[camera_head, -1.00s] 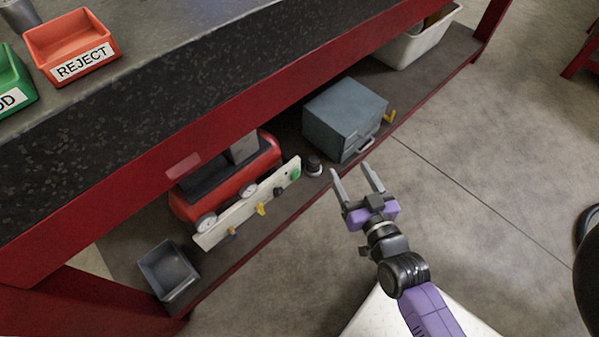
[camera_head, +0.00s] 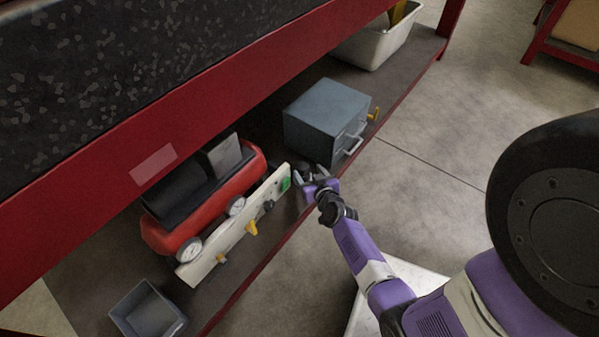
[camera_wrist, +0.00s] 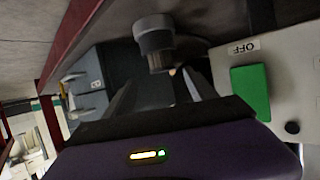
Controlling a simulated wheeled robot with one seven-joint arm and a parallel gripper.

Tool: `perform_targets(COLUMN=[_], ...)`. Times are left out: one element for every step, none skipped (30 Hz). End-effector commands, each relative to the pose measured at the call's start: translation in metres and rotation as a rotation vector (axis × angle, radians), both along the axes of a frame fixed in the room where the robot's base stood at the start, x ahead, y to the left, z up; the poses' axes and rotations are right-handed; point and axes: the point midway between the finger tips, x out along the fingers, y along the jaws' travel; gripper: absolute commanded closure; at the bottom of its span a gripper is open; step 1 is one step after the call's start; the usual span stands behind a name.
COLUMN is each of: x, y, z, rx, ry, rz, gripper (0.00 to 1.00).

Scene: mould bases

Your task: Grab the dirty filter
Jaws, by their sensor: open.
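The likely dirty filter is a small dark and grey cylinder (camera_wrist: 155,40) on the lower shelf, between the red compressor's panel and the grey-blue box. It shows just ahead of my fingers in the wrist view. In the head view my gripper (camera_head: 308,174) largely hides it. My gripper also shows in the wrist view (camera_wrist: 157,80), with its two fingers spread and the filter roughly in line with the gap. The jaws are open and not closed on anything. I cannot tell whether either finger touches the filter.
The compressor (camera_head: 215,205) with its pale control panel (camera_head: 230,235) and green button (camera_wrist: 250,92) is close on one side. The grey-blue box (camera_head: 320,115) is close on the other. The red bench beam (camera_head: 160,150) hangs above the shelf. An empty grey bin (camera_head: 148,312) stands at lower left.

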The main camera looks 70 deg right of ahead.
Motion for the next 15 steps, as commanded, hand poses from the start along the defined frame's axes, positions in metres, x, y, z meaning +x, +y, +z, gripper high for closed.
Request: perform_targets(x=[0.003, 0.005, 0.007, 0.010, 0.012, 0.017, 0.020, 0.023, 0.027, 0.030, 0.033, 0.036, 0.037, 0.038, 0.040], y=[-0.004, -0.006, -0.008, -0.010, -0.012, -0.015, -0.018, -0.020, -0.023, -0.026, -0.028, -0.031, -0.033, -0.034, -0.036], z=[-0.003, -0.004, -0.005, -0.006, -0.007, -0.009, -0.010, -0.012, -0.014, -0.016, -0.018, -0.020, -0.021, -0.021, -0.022], rx=[-0.001, 0.000, 0.000, 0.000, 0.000, -0.001, -0.001, -0.001, -0.001, -0.001, -0.001, 0.001, 0.000, 0.000, 0.000], ry=[-0.001, -0.001, 0.000, -0.002, -0.002, -0.002, -0.002, -0.001, -0.001, 0.000, -0.002, -0.002, -0.002, -0.002, 0.000], rz=[0.000, -0.001, -0.001, -0.002, -0.002, -0.003, -0.003, -0.002, -0.002, -0.001, 0.000, -0.001, -0.002, -0.002, -0.001], gripper=[0.34, 0.34, 0.34, 0.34, 0.34, 0.34, 0.34, 0.34, 0.34, 0.34, 0.34, 0.34, 0.34, 0.34, 0.34])
